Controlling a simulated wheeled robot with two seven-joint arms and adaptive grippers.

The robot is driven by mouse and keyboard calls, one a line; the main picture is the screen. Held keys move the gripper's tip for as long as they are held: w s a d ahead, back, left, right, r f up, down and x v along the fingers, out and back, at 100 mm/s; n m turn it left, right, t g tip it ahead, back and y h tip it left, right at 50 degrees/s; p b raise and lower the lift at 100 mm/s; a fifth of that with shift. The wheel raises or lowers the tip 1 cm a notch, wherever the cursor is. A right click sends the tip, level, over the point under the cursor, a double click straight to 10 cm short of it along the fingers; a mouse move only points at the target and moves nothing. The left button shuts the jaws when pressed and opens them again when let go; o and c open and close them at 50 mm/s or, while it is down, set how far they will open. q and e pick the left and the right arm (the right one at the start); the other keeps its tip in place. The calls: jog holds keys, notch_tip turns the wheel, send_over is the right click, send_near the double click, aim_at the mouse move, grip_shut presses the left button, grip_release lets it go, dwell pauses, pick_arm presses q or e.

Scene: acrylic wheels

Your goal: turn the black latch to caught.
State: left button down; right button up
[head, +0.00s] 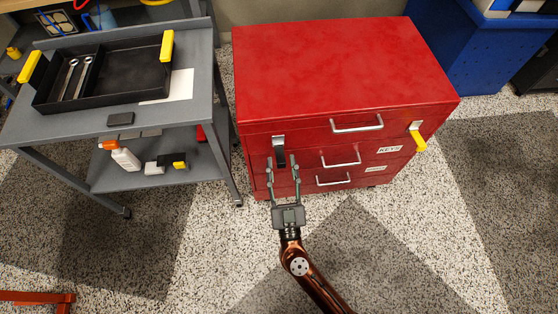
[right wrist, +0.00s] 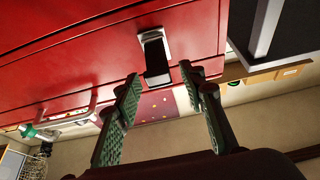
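The black latch (head: 281,158) sits on a silver plate at the upper left of the red cabinet's (head: 345,75) front. In the head view it hangs downward below the plate. In the right wrist view the latch (right wrist: 156,58) shows near the top middle, and nothing holds it. My right gripper (head: 282,164) is open in front of the cabinet, its two fingers pointing at the latch. In the right wrist view the gripper (right wrist: 161,76) has its fingertips wide apart, just short of the latch, with no clear contact. My left gripper is not in view.
The cabinet front has silver drawer handles (head: 357,123) and a yellow latch (head: 418,141) at the right. A grey cart (head: 100,121) with a black tray (head: 105,72) stands close on the left. A blue cabinet (head: 463,50) stands behind right.

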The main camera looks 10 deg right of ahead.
jog(key=shift+w+r, duration=0.15)
jog(key=shift+w, duration=0.15)
jog(key=shift+c, duration=0.5)
grip_shut()
